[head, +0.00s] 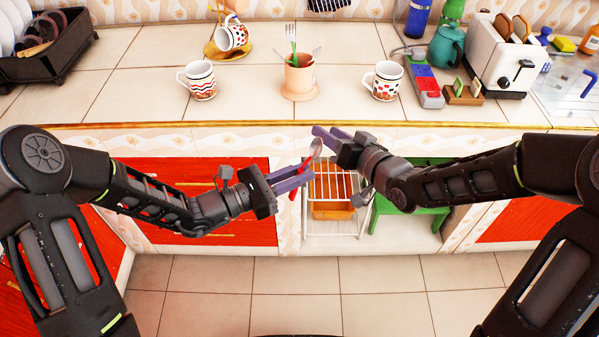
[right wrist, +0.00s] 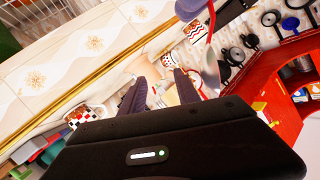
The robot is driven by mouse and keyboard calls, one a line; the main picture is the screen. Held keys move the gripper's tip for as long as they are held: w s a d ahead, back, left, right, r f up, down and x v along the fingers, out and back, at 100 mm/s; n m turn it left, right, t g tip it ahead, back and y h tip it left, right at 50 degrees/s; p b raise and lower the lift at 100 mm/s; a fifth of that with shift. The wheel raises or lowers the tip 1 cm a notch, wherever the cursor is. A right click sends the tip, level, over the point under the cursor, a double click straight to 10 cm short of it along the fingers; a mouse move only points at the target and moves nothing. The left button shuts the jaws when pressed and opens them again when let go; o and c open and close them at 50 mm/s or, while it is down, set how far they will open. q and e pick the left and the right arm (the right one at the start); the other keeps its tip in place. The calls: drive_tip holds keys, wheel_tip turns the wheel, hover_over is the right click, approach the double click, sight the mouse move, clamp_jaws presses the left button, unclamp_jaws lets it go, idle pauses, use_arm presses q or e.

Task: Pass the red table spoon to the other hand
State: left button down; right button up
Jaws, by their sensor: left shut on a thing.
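The red table spoon has a red handle (head: 304,178) and a silver bowl (head: 316,148) in the head view, with the bowl pointing up. My left gripper (head: 292,180) is shut on the red handle and holds it in the air in front of the counter. My right gripper (head: 325,136) is just above and beside the bowl. In the right wrist view, my right gripper (right wrist: 158,90) has its two purple fingers apart with nothing held between them. The spoon's silver bowl (right wrist: 211,72) shows right of those fingers, outside the gap.
The tiled counter (head: 240,80) lies behind both grippers. On it are a utensil cup (head: 299,80), a left mug (head: 200,82), a right mug (head: 384,82) and a toaster (head: 500,62). A wire rack (head: 345,184) and green stool (head: 410,208) stand below.

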drive_tip(key=s+f+m+g+h, duration=0.15)
drive_tip(key=s+f, duration=0.25)
drive_tip(key=f, duration=0.4)
drive_tip(key=s+f+g, duration=0.3)
drive_tip(key=s+f, duration=0.1)
drive_tip(key=f, duration=0.3)
drive_tip(key=s+f+m+g+h, duration=0.15)
drive_tip(key=s+f, duration=0.25)
drive_tip(key=f, duration=0.4)
drive_tip(key=s+f+g, duration=0.3)
drive_tip(key=s+f, duration=0.2)
drive_tip(key=s, duration=0.4)
drive_tip(key=s+f+g+h, duration=0.1)
drive_tip(key=s+f+g, duration=0.2)
drive_tip(key=s+f, duration=0.2)
drive_tip(key=s, duration=0.3)
drive_tip(key=shift+s+d+f, duration=0.15)
drive_tip(key=shift+s+d, duration=0.05)
drive_tip(key=shift+s, duration=0.15)
